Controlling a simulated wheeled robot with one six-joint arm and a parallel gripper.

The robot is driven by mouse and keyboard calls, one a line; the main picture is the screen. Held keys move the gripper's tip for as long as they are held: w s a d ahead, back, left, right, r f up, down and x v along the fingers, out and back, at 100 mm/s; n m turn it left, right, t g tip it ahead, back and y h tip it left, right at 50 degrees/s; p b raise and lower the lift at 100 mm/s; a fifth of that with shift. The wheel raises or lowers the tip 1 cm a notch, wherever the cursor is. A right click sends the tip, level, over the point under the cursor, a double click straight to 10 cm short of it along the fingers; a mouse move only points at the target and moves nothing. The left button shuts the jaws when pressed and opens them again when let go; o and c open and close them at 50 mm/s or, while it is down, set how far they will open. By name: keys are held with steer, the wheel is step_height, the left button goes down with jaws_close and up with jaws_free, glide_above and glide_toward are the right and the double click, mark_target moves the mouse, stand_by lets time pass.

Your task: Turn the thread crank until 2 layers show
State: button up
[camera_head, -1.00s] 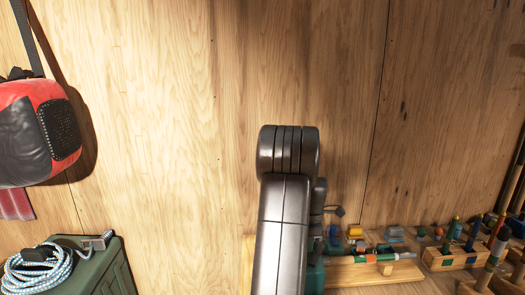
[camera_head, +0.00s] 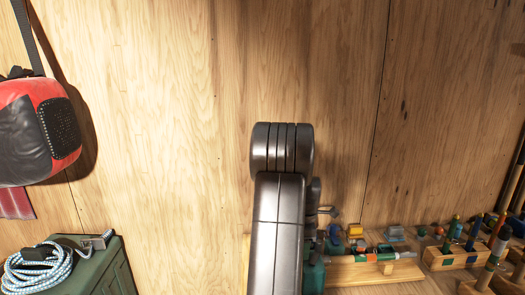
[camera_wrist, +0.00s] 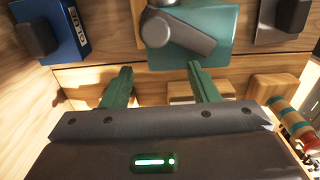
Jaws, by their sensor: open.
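In the wrist view a teal block (camera_wrist: 218,52) carries a dark grey crank arm (camera_wrist: 183,34) with a round hub, at the top of the picture. My gripper (camera_wrist: 157,74) has two green fingers, spread apart with nothing between them. The fingertips are just below the crank arm in the picture, and I see no contact. In the head view my arm covers the gripper and most of the teal body (camera_head: 314,272). No thread layers can be made out in either view.
A blue box (camera_wrist: 62,35) with a dark knob is left of the crank in the wrist view. Wooden blocks holding rods and floats (camera_head: 450,258) stand at right in the head view. A green case (camera_head: 95,265) with coiled rope (camera_head: 38,268) is at left. A red bag (camera_head: 35,130) hangs above.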

step_height(320, 180, up, 7)
steer(key=p, duration=0.4)
steer(key=shift+f, duration=0.15)
